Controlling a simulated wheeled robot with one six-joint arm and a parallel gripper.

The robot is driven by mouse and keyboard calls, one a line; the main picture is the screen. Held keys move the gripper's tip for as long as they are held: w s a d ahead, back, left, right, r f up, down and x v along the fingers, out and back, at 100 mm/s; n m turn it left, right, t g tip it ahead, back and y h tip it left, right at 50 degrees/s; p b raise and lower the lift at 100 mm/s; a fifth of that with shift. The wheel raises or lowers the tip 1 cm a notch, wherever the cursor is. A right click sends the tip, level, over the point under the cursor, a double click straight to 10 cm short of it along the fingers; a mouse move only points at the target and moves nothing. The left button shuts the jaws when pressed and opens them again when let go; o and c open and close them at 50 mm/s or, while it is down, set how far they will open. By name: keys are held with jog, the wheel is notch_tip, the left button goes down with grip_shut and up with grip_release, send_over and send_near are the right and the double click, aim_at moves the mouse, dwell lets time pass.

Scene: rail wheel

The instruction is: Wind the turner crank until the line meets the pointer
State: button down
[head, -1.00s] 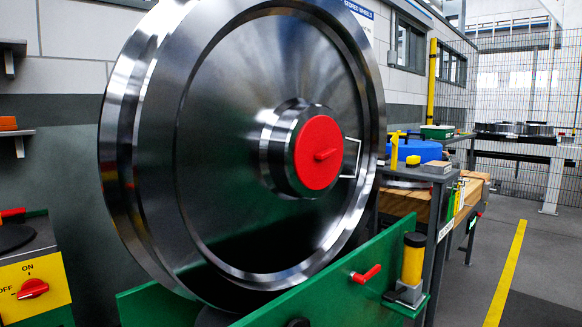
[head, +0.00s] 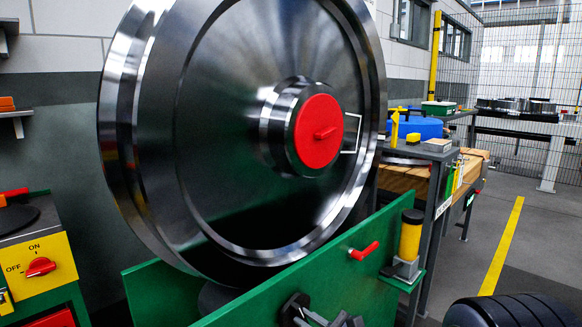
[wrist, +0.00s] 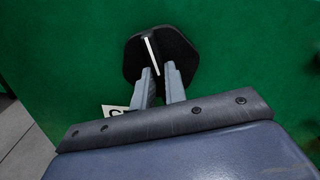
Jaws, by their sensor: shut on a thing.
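A large steel rail wheel (head: 235,130) stands on edge in the green turner frame (head: 290,270), with a red hub cap (head: 318,132) at its centre. A black lobed crank knob (wrist: 178,50) with a white line on its face shows against the green panel in the wrist view. My gripper (wrist: 160,74) is shut on the knob's lower part. A thin white outline (head: 353,133) shows beside the hub.
A red lever (head: 364,251) and a yellow post (head: 410,238) are on the green frame's right end. A yellow switch box (head: 38,265) stands at left. A bench with timber (head: 405,178) is behind at right. Floor right of it, with a yellow line (head: 505,245), is open.

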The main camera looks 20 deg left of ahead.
jog(key=shift+m, duration=0.6)
jog(key=shift+p, duration=0.35)
jog(key=m+p, duration=0.2)
jog(key=m, duration=0.1)
jog(key=shift+r, duration=0.1)
jog(key=shift+m+p, duration=0.45)
jog(key=shift+m, duration=0.35)
